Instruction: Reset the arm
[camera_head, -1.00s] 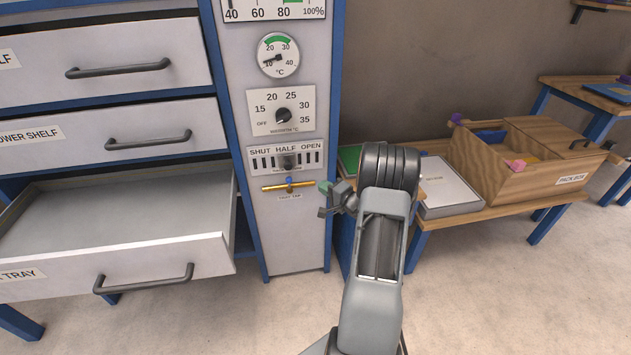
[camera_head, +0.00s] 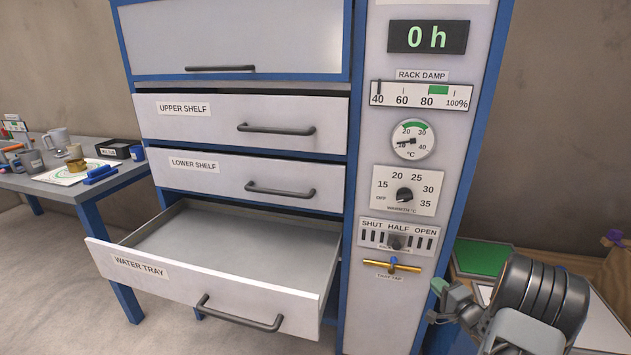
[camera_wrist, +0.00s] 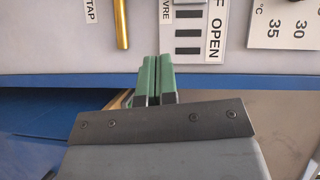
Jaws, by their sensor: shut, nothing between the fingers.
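My gripper (camera_head: 438,302) is at the lower right in the head view, in front of the cabinet's right-hand control column. In the wrist view its two green fingertips (camera_wrist: 153,78) are together with nothing between them. Beyond them is the column's blue edge, with the brass tray tap (camera_wrist: 121,22) and the slotted louvre panel (camera_wrist: 190,30). In the head view the tap (camera_head: 390,264) and the louvre panel (camera_head: 397,238) are to the upper left of my gripper. The fingers look apart from both.
The water tray drawer (camera_head: 205,290) is pulled out. The upper shelf (camera_head: 240,118) and lower shelf (camera_head: 250,180) fronts look closed. A side table (camera_head: 60,182) with cups and tools stands at left. A low bench with a green mat (camera_head: 482,257) is at right behind my arm.

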